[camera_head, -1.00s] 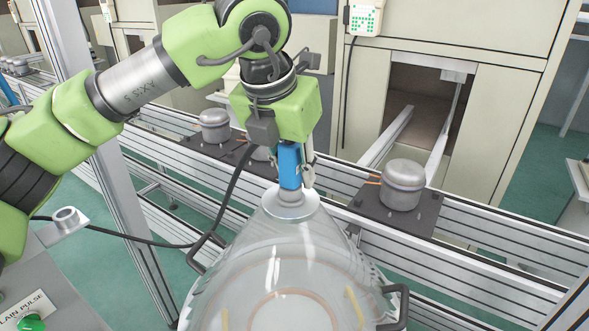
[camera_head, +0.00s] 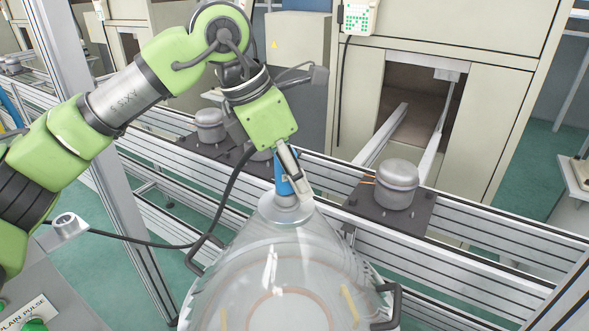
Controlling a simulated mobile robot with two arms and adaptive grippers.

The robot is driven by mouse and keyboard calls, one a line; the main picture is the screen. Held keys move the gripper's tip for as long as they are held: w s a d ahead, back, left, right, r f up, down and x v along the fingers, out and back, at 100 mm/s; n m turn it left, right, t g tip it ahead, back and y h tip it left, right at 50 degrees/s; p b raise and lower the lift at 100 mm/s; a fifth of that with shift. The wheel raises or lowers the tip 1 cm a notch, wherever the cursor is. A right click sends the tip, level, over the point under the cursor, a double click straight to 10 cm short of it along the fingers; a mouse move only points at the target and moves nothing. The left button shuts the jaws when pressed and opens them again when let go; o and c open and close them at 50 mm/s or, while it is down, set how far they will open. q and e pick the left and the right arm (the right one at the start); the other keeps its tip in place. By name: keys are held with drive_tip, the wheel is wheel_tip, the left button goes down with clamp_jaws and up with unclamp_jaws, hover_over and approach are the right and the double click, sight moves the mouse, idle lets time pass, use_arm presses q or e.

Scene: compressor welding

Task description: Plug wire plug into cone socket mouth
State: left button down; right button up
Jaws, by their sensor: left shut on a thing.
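The blue wire plug (camera_head: 281,182) stands nearly upright at the top of the clear cone (camera_head: 285,260). Its lower end meets the cone's grey socket mouth (camera_head: 285,208); I cannot tell how deep it sits. My left gripper (camera_head: 290,182) is shut on the plug, with its pale finger slanting across the plug's front and partly hiding it. The gripper's green body is tilted above the plug. A black cable (camera_head: 222,198) hangs from behind the gripper and runs down to the left. My right gripper is not in view.
Grey compressors stand on dark plates on the rail line, one right (camera_head: 397,184) and one left (camera_head: 211,125). The cone has black side handles (camera_head: 389,306). A metal ring holder (camera_head: 66,222) and a control panel (camera_head: 30,308) are at left. A vertical post stands near my arm.

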sight(270, 206)
use_arm(q)
drive_tip(key=shift+s+f+m+g, duration=0.15)
drive_tip(key=shift+m+g, duration=0.15)
drive_tip(key=shift+m, duration=0.5)
drive_tip(key=c, duration=1.7)
unclamp_jaws()
drive_tip(key=w+v, duration=0.1)
drive_tip(key=v, duration=1.1)
drive_tip(key=shift+s, duration=0.45)
